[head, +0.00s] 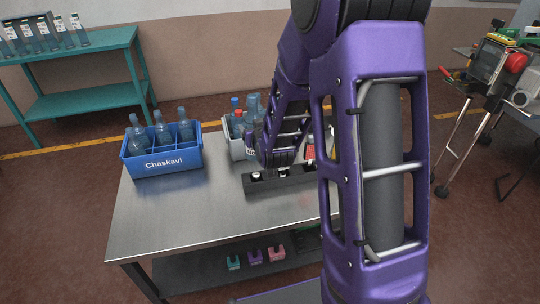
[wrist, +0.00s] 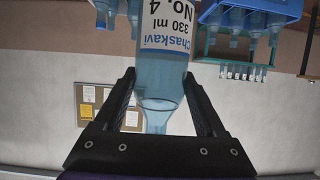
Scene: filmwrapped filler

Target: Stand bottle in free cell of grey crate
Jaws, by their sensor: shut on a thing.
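My gripper (wrist: 150,122) is shut on the neck of a clear blue bottle (wrist: 165,60) with a white label reading "Chaskavi 330 ml No. 4". The wrist view is upside down, and the bottle's lower end runs out of its top edge. In the head view the bottle's label edge shows just left of my purple forearm. The light grey crate (head: 237,153) stands on the metal table behind my arm, with several bottles in it, one red-capped and one blue-capped. My arm hides much of the crate, so its free cell cannot be made out.
A blue "Chaskavi" crate (head: 163,163) with bottles stands at the table's left. A dark block (head: 290,181) with white pieces lies in front of the grey crate. The metal table (head: 190,205) is bare at front left. A teal shelf (head: 75,103) stands behind.

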